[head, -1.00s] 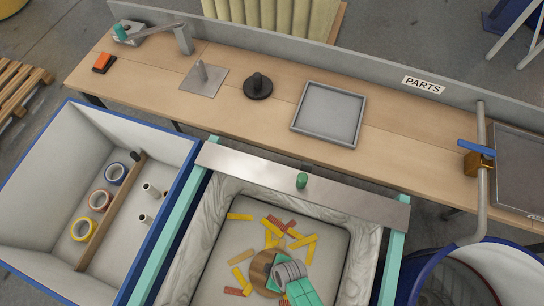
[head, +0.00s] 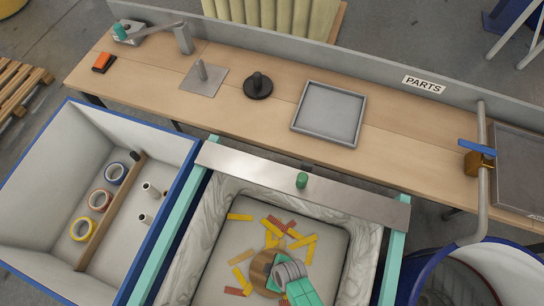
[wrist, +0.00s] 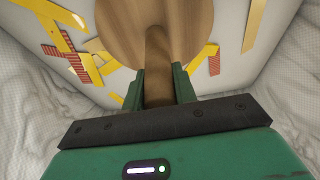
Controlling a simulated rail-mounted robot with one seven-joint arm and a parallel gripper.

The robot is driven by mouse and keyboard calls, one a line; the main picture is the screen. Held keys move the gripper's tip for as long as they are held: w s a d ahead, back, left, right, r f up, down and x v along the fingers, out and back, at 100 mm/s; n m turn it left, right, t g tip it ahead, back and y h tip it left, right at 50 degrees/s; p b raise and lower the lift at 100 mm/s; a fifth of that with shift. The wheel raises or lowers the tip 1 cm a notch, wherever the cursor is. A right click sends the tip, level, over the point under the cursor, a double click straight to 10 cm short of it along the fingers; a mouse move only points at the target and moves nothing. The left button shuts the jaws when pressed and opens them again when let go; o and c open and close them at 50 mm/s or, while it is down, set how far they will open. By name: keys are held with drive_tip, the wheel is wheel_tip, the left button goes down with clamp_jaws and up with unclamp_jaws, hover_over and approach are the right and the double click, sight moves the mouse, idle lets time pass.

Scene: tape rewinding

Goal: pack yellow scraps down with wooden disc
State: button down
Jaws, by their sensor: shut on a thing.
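The wooden disc (head: 261,270) is inside the lined bin, low over the scraps. In the wrist view the disc (wrist: 120,28) has a wooden handle (wrist: 158,65), and my gripper (wrist: 158,88) is shut on that handle. My gripper also shows in the head view (head: 290,274), partly covering the disc. Yellow scraps (head: 243,278) lie around the disc on the bin's floor, with more of them in the wrist view (wrist: 255,22). Whether the disc touches the scraps under it cannot be told.
Red scraps (head: 291,232) lie mixed with the yellow ones. A blue-rimmed box (head: 187,150) with tape rolls stands left. A workbench (head: 400,150) runs behind.

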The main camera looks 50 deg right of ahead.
wheel_tip(320, 180, up, 10)
drive_tip(key=p, duration=0.8)
drive_tip(key=shift+f, duration=0.1)
drive_tip(key=shift+w+f, duration=0.1)
drive_tip(key=shift+f, duration=0.05)
